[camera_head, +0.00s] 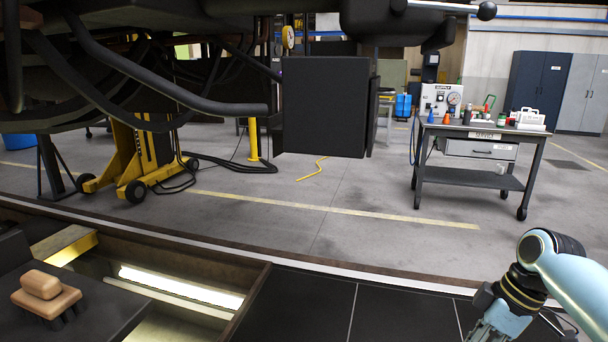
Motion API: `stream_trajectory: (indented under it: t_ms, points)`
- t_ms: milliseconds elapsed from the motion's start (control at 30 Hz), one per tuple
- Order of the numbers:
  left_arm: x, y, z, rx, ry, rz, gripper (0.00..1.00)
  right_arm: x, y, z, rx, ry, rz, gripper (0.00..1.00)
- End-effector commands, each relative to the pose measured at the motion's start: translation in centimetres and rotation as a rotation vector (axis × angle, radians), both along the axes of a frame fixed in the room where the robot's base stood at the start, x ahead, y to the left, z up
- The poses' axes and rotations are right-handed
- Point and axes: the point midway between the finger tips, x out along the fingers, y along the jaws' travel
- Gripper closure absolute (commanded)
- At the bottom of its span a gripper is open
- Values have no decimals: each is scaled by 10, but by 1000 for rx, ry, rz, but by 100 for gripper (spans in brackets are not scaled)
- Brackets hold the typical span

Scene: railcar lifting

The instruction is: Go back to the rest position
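My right arm comes in at the lower right corner, and its gripper (499,325) shows only in part at the bottom edge. The fingertips are cut off by the frame, so I cannot see whether it is open or shut or holds anything. My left gripper is not in the picture. A wooden-handled brush (44,292) lies on a dark surface (105,305) at the lower left, apart from my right gripper.
The railcar underside (200,70) hangs across the top, with a black box (322,105) below it. A yellow lifting jack (140,160) stands at the left. A lit pit (180,290) opens in front. A tool cart (470,183) stands at the right on open floor.

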Motion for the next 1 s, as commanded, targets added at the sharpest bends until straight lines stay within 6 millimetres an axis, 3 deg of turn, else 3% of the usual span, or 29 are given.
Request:
stream_trajectory:
  t_ms: [33,100,267,400,467,600,700,800,1000]
  points:
    - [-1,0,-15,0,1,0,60,-24,1,-47,-9,48,-37,64]
    - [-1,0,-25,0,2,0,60,-55,0,-97,-30,101,-95,64]
    - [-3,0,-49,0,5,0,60,-139,-3,-204,-94,211,-228,64]
    - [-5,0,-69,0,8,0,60,-224,-6,-287,-166,289,-342,64]
    - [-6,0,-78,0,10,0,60,-265,-7,-318,-201,317,-391,64]
    - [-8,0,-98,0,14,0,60,-365,-11,-383,-288,361,-505,64]
    - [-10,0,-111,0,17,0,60,-436,-12,-418,-347,363,-589,64]
    - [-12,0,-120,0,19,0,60,-491,-14,-443,-385,307,-698,64]
    - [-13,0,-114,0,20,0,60,-464,-22,-445,-331,101,-882,64]
